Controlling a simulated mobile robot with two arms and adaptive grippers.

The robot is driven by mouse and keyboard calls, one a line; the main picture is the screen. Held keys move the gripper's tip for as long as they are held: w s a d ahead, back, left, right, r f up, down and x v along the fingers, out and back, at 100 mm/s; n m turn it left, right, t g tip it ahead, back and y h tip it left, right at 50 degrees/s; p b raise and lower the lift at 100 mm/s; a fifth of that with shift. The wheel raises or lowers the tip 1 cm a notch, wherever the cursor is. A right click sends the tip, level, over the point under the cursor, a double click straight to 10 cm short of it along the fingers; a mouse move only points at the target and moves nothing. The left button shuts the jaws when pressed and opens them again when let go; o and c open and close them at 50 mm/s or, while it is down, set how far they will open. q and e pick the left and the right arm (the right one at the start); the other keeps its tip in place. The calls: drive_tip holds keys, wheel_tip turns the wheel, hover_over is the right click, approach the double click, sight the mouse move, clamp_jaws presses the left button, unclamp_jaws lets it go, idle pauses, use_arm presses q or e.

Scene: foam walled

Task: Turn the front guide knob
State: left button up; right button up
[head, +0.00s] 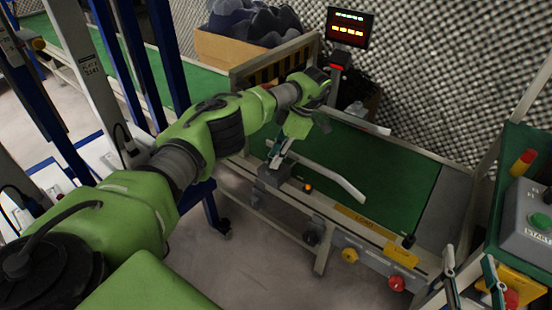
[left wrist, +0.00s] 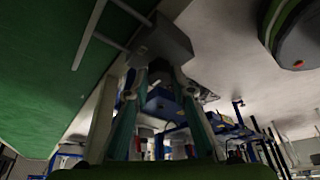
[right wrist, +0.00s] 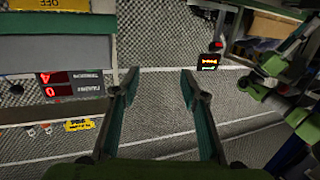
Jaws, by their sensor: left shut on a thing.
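The front guide's grey block (head: 275,174) sits on the near rail of the green conveyor, with a pale guide bar (head: 335,180) angled across the belt. My left gripper (head: 283,151) reaches down onto this block from above. In the left wrist view the grey block (left wrist: 168,40) lies just beyond the fingertips (left wrist: 158,78). The left fingers are shut on the front guide knob, which is mostly hidden between them. My right gripper (head: 470,264) is at the lower right of the head view. It is open and empty in the right wrist view (right wrist: 160,82).
The conveyor's front panel carries a yellow knob (head: 350,255) and a red button (head: 396,283). A grey control box with a green button (head: 540,221) stands at the right. A lit display (head: 349,28) stands behind the belt. The green belt (head: 385,170) looks clear beyond the guide.

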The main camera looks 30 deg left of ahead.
use_arm(q)
drive_tip(key=shift+w+f+n+b, duration=0.1)
drive_tip(key=shift+n+b, duration=0.7)
drive_tip(key=shift+a+n+g+h+b, duration=0.1)
drive_tip(key=shift+n+g+h+b, duration=0.2)
drive_tip(key=shift+n+h+b, duration=0.25)
use_arm(e)
drive_tip(key=s+r+t+y, duration=0.2)
drive_tip(key=s+r+t, duration=0.2)
drive_tip(key=r+t, duration=0.4)
wheel_tip(320, 180, up, 7)
drive_tip(key=shift+a+f+y, duration=0.1)
drive_tip(key=shift+a+y, duration=0.3)
drive_tip(key=shift+a, duration=0.05)
use_arm(q)
drive_tip(key=o, duration=1.1)
wheel_tip(320, 180, up, 10)
drive_tip(key=shift+o, duration=0.2)
